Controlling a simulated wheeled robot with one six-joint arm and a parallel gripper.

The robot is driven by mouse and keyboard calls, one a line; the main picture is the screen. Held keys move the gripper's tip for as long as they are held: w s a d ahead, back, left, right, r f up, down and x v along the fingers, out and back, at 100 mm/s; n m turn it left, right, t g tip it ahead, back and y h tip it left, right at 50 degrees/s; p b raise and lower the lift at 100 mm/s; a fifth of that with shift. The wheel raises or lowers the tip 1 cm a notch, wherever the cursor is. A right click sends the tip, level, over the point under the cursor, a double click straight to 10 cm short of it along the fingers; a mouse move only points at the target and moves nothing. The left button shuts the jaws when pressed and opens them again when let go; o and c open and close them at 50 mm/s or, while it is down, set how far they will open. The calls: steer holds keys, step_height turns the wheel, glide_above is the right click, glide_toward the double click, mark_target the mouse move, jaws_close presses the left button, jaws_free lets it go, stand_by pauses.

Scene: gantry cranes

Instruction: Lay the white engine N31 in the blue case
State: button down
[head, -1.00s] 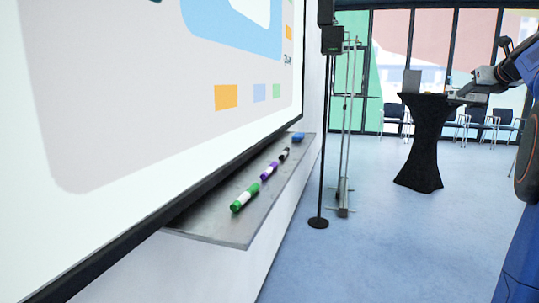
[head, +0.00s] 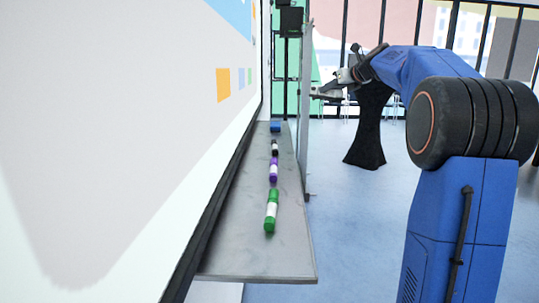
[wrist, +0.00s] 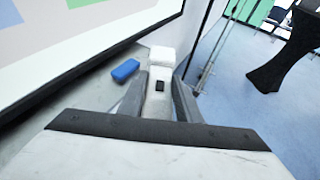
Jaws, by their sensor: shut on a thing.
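In the wrist view my gripper (wrist: 161,95) is shut on a white engine (wrist: 161,60), a small white block with a dark patch on its side. Its white end sticks out beyond the fingers, and no label can be read. In the head view my gripper (head: 328,94) is held out at the end of my blue arm, past the far part of the whiteboard ledge. What it holds is too small to make out there. No blue case can be made out in these frames.
The whiteboard ledge (head: 260,245) holds a green marker (head: 271,211), a purple marker (head: 273,170), a black marker (head: 275,147) and a blue block (head: 275,127). A black-draped table (head: 370,130) stands beyond my gripper.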

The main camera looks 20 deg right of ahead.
steer(key=w+a+f+n+g+y, duration=0.1)
steer(key=w+a+f+n+y, duration=0.15)
steer(key=a, duration=0.75)
steer(key=w+a+f+n+y, duration=0.1)
steer(key=w+a+f, duration=0.15)
steer(key=a, duration=0.85)
steer(key=shift+d+f, duration=0.1)
steer(key=shift+f, duration=4.75)
steer(key=shift+f, duration=0.15)
steer(key=c, duration=1.3)
jaws_free()
